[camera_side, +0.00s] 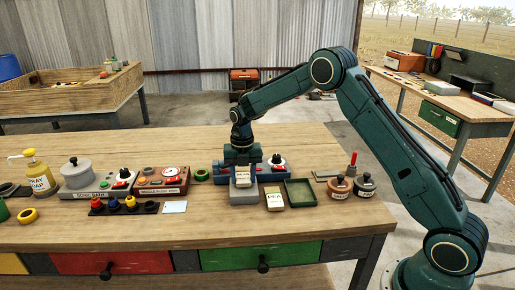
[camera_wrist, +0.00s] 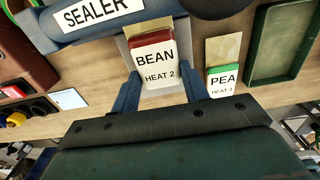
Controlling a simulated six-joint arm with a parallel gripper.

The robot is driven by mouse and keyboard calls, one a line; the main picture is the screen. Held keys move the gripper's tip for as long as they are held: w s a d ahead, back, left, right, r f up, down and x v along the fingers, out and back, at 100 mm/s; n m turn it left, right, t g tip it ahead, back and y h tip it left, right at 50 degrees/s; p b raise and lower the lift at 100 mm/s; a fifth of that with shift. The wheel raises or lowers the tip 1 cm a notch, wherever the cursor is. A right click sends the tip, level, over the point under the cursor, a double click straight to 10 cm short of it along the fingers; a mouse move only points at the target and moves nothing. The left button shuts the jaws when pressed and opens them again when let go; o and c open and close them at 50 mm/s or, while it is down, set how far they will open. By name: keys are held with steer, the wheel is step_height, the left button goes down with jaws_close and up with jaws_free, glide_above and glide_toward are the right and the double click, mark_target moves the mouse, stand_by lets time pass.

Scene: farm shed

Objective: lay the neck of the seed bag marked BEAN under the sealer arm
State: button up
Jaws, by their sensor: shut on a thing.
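The seed bag marked BEAN (camera_wrist: 157,72) has a white label reading HEAT 2 and a red band near its top. My gripper (camera_wrist: 160,80) is shut on it, one blue finger at each side. In the side view my gripper (camera_side: 242,165) points down, with the BEAN bag (camera_side: 243,177) at a light grey block (camera_side: 243,196). The blue sealer (camera_wrist: 95,18) lies beyond the bag's top, to the left in the wrist view. It also shows behind my gripper in the side view (camera_side: 218,172). I cannot tell whether the bag's neck is under the sealer arm.
A bag marked PEA (camera_wrist: 223,80) lies right of the BEAN bag. A sonic bath (camera_side: 85,180) and a red-brown box with a dial (camera_side: 162,180) stand left.

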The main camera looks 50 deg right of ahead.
steer(key=shift+f, duration=0.1)
stand_by(0.8)
steer(key=o, duration=1.6)
steer(key=shift+o, duration=0.2)
steer(key=shift+r, duration=0.2)
steer(key=shift+r, duration=3.8)
